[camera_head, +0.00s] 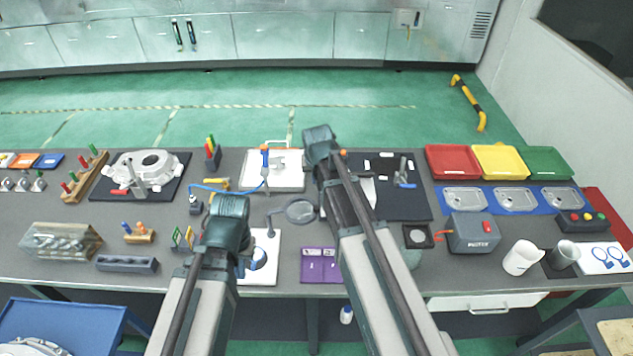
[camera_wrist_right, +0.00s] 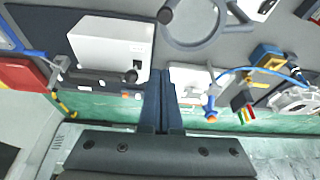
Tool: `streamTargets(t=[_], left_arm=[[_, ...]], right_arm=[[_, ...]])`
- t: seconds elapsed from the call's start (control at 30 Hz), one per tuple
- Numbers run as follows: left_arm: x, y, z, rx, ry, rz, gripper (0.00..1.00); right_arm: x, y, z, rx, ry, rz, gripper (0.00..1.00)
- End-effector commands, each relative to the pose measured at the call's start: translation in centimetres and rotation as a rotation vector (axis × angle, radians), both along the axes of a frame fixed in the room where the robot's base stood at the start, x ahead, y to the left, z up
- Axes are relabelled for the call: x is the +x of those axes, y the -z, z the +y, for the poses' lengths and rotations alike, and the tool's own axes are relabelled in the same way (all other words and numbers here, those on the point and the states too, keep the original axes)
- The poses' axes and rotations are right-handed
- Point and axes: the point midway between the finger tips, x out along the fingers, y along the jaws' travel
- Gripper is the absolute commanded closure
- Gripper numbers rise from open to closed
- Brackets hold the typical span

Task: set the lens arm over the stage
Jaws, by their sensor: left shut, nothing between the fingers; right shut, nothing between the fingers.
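The lens (camera_head: 300,211) is a round glass in a dark ring, on a grey arm running left to a dark post on a white board (camera_head: 270,277). In the right wrist view the lens ring (camera_wrist_right: 190,42) is at the top, above my fingers. A black square with a pale disc (camera_head: 418,236), right of my right arm, may be the stage; I cannot tell. My right gripper (camera_wrist_right: 160,74) is shut and empty, apart from the lens. In the head view its dark wrist (camera_head: 320,143) is beyond the lens. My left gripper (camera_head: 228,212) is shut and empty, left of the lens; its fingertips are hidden.
A white box (camera_wrist_right: 110,42) stands beside my right fingers in the wrist view. A blue-handled valve with hose (camera_head: 265,165) stands behind the lens. A grey box with a red button (camera_head: 472,232) is at the right.

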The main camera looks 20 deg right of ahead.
Motion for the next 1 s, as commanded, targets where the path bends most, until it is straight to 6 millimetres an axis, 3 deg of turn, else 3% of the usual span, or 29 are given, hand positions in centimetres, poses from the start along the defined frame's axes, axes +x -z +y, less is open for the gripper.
streamTargets(t=[0.03, 0.5, 0.6, 0.7, 1.0], left_arm=[[0.0, 1.3, 0.0, 0.0, 0.001, 0.0, 1.0], [0.0, 7.8, 0.0, 0.002, 0.014, 0.0, 1.0], [0.0, 7.4, 0.0, 0.002, 0.015, 0.0, 1.0], [0.0, 7.6, 0.0, 0.002, 0.015, 0.001, 1.0], [0.0, 7.6, 0.0, 0.002, 0.015, 0.001, 1.0]], right_arm=[[0.4, 1.3, -0.1, 0.0, 0.0, 0.0, 1.0], [2.4, 7.8, -0.6, 0.0, 0.0, 0.0, 1.0], [-0.1, 7.4, 0.0, 0.0, -0.001, 0.0, 1.0], [-1.1, 7.6, 0.2, 0.0, 0.0, 0.0, 1.0], [-1.4, 7.6, 0.3, 0.0, 0.0, 0.0, 1.0]])
